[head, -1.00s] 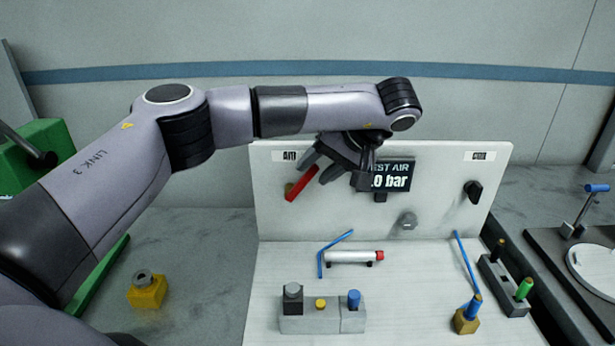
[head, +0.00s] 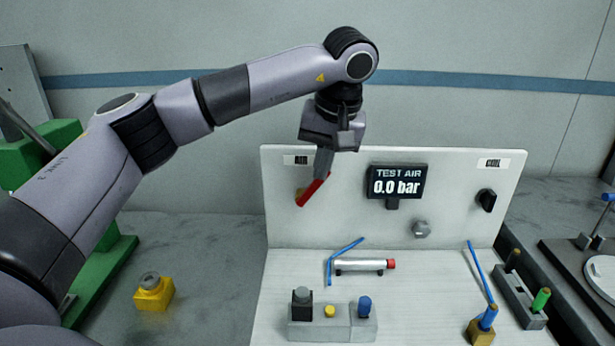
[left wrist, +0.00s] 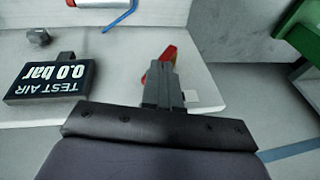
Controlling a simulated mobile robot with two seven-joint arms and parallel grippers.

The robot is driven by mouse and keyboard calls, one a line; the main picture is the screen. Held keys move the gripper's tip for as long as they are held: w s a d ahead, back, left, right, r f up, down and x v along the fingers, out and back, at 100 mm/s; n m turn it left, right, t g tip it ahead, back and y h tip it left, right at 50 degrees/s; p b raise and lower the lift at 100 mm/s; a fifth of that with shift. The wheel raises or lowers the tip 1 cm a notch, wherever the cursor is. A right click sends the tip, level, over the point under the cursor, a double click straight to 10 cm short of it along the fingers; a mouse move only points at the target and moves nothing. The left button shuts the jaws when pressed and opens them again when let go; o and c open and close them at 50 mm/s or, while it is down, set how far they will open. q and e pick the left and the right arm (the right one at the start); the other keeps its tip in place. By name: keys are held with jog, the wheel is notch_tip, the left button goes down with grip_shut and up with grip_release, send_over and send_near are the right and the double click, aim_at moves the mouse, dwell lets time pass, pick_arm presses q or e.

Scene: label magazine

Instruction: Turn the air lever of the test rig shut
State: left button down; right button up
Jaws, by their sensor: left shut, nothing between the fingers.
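The red air lever (head: 312,190) sits at the upper left of the rig's white back panel (head: 340,215), under the AIR label, and slants up to the right from its brass-coloured pivot. The display (head: 397,182) reads TEST AIR 0.0 bar. My left gripper (head: 321,176) is shut and empty, its fingers pointing down at the lever's upper end; whether they touch cannot be told. In the left wrist view the shut fingers (left wrist: 162,88) cover part of the lever (left wrist: 169,54). My right gripper is not in view.
A black knob (head: 486,200) under the COIL label and a grey knob (head: 421,229) stand out from the panel. The rig's base holds a silver cylinder (head: 358,264), blue tubes and a grey block (head: 330,325). A yellow fitting (head: 154,294) stands on the left bench.

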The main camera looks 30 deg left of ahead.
pick_arm(q)
jog(key=s+a+r+t+h+b, duration=0.3)
jog(key=s+a+r+t+h, duration=0.15)
jog(key=a+r, duration=0.4)
jog(key=d+x, duration=0.3)
jog(key=x, duration=0.9)
jog(key=shift+s+p, duration=0.25)
jog(key=shift+p, duration=0.05)
jog(key=shift+w+d+f+g, duration=0.15)
jog(key=shift+w+d+g, duration=0.1)
jog(key=shift+d, duration=0.15)
jog(key=shift+w+d+f+b, duration=0.1)
jog(key=shift+w+d+f, duration=0.4)
jog(key=shift+d+f, duration=0.25)
jog(key=shift+w+d+f+b, duration=0.1)
jog(key=shift+w+d+f, duration=0.35)
jog(key=shift+d+f, duration=0.3)
jog(key=shift+w+d+f+b, duration=0.1)
jog(key=shift+w+d+f, duration=0.45)
jog(key=shift+d, duration=0.3)
jog(key=shift+f, duration=0.15)
